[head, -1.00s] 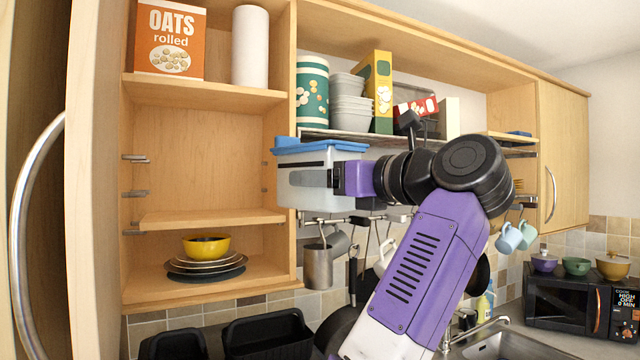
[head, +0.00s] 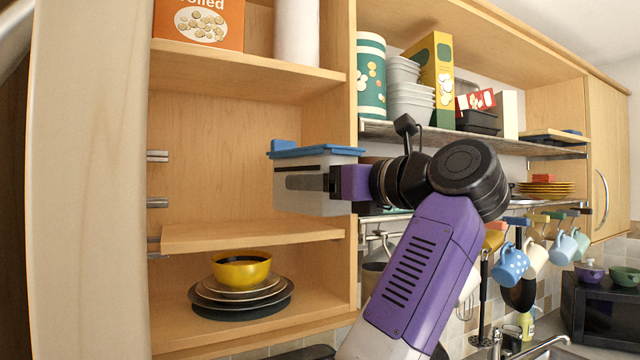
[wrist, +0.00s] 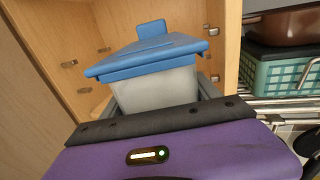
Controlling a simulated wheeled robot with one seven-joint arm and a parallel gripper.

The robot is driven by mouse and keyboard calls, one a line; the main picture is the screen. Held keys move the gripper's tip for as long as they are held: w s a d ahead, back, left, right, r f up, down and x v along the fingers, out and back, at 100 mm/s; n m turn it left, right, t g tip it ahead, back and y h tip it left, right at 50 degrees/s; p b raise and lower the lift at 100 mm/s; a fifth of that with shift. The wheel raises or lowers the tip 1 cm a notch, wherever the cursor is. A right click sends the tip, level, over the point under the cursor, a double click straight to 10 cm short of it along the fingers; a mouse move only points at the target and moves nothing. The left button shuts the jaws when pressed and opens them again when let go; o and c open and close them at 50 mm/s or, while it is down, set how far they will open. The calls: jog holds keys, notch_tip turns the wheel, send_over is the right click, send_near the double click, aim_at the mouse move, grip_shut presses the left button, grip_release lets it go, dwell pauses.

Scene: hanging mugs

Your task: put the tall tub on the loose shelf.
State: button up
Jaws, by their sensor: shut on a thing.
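The tall tub (head: 290,189) is a translucent white box with a blue lid. My gripper (head: 305,183) is shut on its sides and holds it upright in front of the cabinet's open bay. In the wrist view the tub (wrist: 155,90) sits between the fingers, with its lower part hidden behind my gripper. The loose shelf (head: 240,235) is a pale wooden board in the middle of the bay, below the tub and apart from it. It looks slightly tilted, and its top looks bare.
Below the loose shelf stand stacked plates (head: 240,297) and a yellow bowl (head: 242,268). The oats box (head: 199,20) and a white roll (head: 297,30) stand on the shelf above. The bay's right wall (head: 345,120) is close to the tub. Mugs (head: 511,262) hang at the right.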

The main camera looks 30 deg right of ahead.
aim_at(275, 209)
jog(key=shift+r, duration=0.1)
jog(key=shift+w+a+f, duration=0.35)
jog(key=shift+w+a, duration=0.35)
jog(key=shift+w, duration=0.55)
jog(key=shift+w+a+f, duration=0.3)
jog(key=shift+w+a, duration=0.4)
jog(key=shift+w, duration=0.5)
jog(key=shift+w+a+f, duration=0.35)
jog(key=shift+w+a, duration=0.35)
jog(key=shift+w, duration=0.55)
jog(key=shift+w+a+f, duration=0.2)
jog(key=shift+w+a, duration=0.35)
jog(key=shift+w, duration=0.55)
jog(key=shift+w+a+f, duration=0.2)
jog(key=shift+w+a, duration=0.4)
jog(key=shift+w, duration=0.45)
jog(key=shift+w+a+f, duration=0.2)
jog(key=shift+w+a, duration=0.35)
jog(key=shift+w, duration=0.55)
jog(key=shift+f, duration=0.4)
jog(key=o, duration=2.1)
jog(key=shift+o, duration=0.4)
jog(key=shift+b+v, duration=1.7)
jog(key=shift+v, duration=2.25)
